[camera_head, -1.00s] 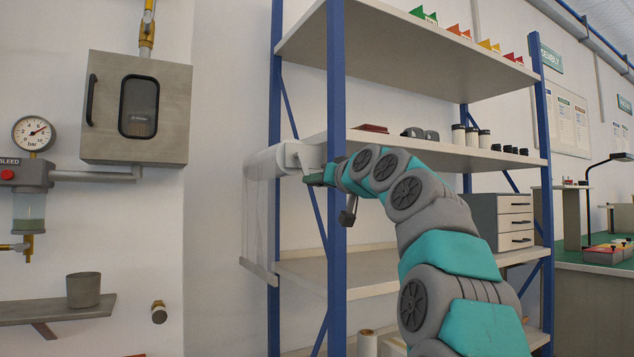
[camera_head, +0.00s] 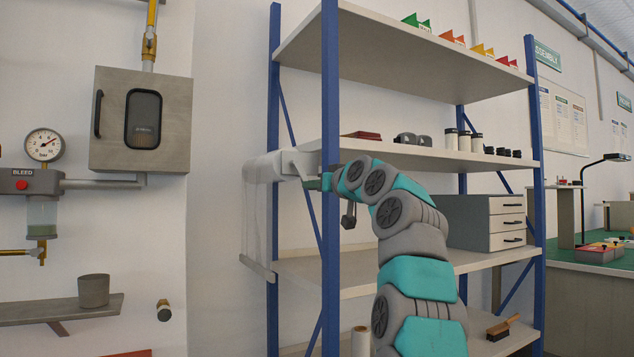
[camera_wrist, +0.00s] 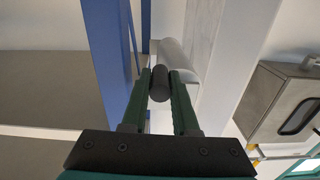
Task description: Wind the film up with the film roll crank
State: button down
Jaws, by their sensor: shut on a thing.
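The film roll (camera_head: 262,168) is a white cylinder beside the left blue post of the rack in the head view. A clear film sheet (camera_head: 258,220) hangs from it, with a pale bar along its bottom edge. In the wrist view the roll (camera_wrist: 172,52) lies beyond my fingers. My gripper (camera_wrist: 158,85) has its green fingers shut on a dark crank knob (camera_wrist: 159,78) at the roll's near end. In the head view my gripper (camera_head: 318,184) is partly hidden by the blue post, and the crank is not clear there.
The blue front post (camera_head: 330,240) of the shelf rack stands right beside my gripper. A grey cabinet (camera_head: 142,121) hangs on the wall to the left. A cup (camera_head: 94,290) stands on a small wall shelf (camera_head: 60,311). The rack's shelves bear small items.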

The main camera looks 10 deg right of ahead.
jog(key=shift+w+d+r+n+p, duration=0.1)
jog(key=shift+d+r+n+p, duration=0.25)
jog(key=shift+n, duration=0.35)
jog(key=shift+w+d+r+n+p, duration=0.15)
jog(key=shift+n+p, duration=0.25)
jog(key=shift+n, duration=0.3)
jog(key=shift+s, duration=0.1)
jog(key=c, duration=0.7)
grip_release()
jog(key=shift+f, duration=0.1)
